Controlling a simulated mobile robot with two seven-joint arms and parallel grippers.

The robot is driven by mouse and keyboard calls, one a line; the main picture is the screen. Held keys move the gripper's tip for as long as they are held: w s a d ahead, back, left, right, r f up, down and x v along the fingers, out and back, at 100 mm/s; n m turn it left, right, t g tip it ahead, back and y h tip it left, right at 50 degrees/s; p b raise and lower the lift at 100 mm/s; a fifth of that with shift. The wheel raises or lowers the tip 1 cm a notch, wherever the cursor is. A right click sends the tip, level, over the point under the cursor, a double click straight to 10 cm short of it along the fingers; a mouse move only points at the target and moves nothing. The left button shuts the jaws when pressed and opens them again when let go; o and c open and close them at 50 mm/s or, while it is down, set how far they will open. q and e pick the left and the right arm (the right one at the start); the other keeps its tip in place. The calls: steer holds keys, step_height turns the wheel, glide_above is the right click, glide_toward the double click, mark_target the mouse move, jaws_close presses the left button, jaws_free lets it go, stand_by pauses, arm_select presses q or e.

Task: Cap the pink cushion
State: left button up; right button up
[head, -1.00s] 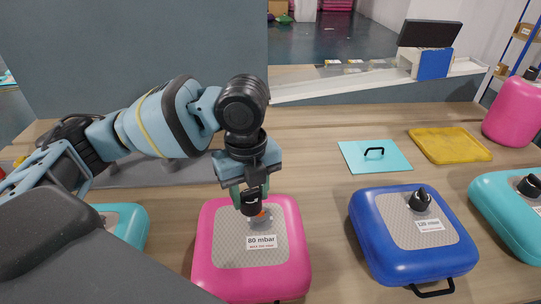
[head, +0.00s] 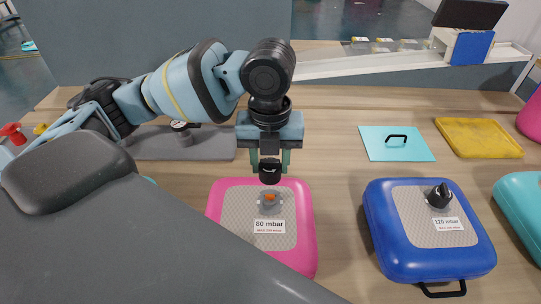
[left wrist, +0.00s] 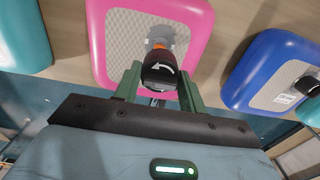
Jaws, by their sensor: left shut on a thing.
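The pink cushion (head: 228,235) lies on the table with a grey panel and an "80 mbar" label. Its valve (head: 270,200) shows an orange centre and has no cap on it. My left gripper (head: 270,168) is shut on a black cap (head: 270,174), held above and slightly behind the valve, apart from it in the head view. In the left wrist view the cap (left wrist: 159,76) sits between the green fingers and bears a white curved arrow. There it partly covers the orange valve centre of the pink cushion (left wrist: 197,25). My right gripper is not in view.
A blue cushion (head: 385,238) with a black cap stands to the right, a teal cushion (head: 520,210) beyond it. A teal lid with a handle (head: 375,147) and a yellow cloth (head: 480,138) lie behind. A grey mat with a gauge (head: 180,126) is at the back left.

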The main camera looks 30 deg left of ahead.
mark_target(270, 195)
arm_select(q)
steer(key=shift+f+b, duration=0.3)
steer(key=shift+f, duration=2.1)
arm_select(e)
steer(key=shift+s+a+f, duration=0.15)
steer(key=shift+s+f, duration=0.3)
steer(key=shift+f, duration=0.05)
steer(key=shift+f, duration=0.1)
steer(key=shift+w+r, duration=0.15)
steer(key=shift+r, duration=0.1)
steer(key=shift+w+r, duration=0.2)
arm_select(q)
steer(key=shift+p, duration=0.45)
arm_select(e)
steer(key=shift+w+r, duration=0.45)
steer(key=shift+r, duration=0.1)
arm_select(q)
steer(key=shift+f+b, duration=0.4)
steer(key=shift+f, duration=1.7)
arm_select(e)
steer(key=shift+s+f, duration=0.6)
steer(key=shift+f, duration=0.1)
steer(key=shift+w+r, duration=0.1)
